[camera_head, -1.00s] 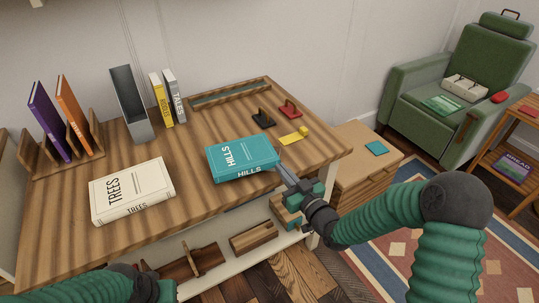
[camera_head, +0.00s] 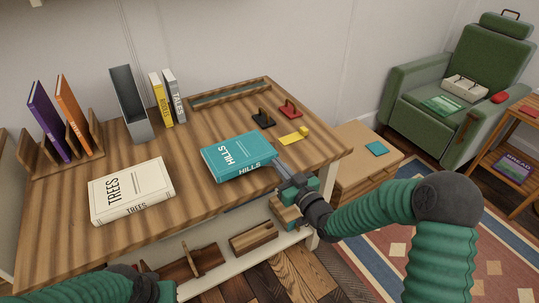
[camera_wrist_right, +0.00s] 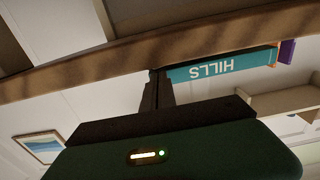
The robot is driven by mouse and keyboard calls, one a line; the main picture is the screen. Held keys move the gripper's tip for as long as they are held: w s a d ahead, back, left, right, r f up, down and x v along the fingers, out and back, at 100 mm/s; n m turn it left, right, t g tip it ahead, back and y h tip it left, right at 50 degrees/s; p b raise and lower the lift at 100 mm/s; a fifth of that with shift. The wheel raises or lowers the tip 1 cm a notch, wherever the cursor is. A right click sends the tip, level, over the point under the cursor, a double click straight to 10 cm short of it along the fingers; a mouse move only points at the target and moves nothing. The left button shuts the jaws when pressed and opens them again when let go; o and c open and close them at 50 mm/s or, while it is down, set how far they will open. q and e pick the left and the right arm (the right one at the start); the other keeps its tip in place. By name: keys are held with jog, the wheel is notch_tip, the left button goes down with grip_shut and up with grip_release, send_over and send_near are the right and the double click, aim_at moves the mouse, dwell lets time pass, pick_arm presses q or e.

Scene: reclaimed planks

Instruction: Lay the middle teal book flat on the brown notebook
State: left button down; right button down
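The teal book titled HILLS (camera_head: 238,153) lies flat on the wooden desk, right of the middle near the front edge. Its spine (camera_wrist_right: 222,67) shows upside down in the right wrist view. My right gripper (camera_head: 281,167) is at the book's right end, its fingers close together with nothing visible between them. They appear to touch the book end from the side. In the right wrist view the fingers (camera_wrist_right: 160,88) stand beside the spine's end. My left gripper (camera_head: 155,287) is at the bottom left, mostly cut off, its fingers unclear. I cannot make out a brown notebook.
A cream TREES book (camera_head: 130,187) lies left on the desk (camera_head: 190,205). A rack with purple (camera_head: 48,120) and orange (camera_head: 73,112) books, a grey holder (camera_head: 131,103), and yellow (camera_head: 160,99) and grey (camera_head: 174,96) books stand behind. Small black, red and yellow items lie right.

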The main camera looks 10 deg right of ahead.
aim_at(269, 155)
jog(key=shift+b+x, duration=0.6)
jog(key=shift+x, duration=2.3)
jog(key=shift+p+v, duration=0.35)
jog(key=shift+v, duration=1.7)
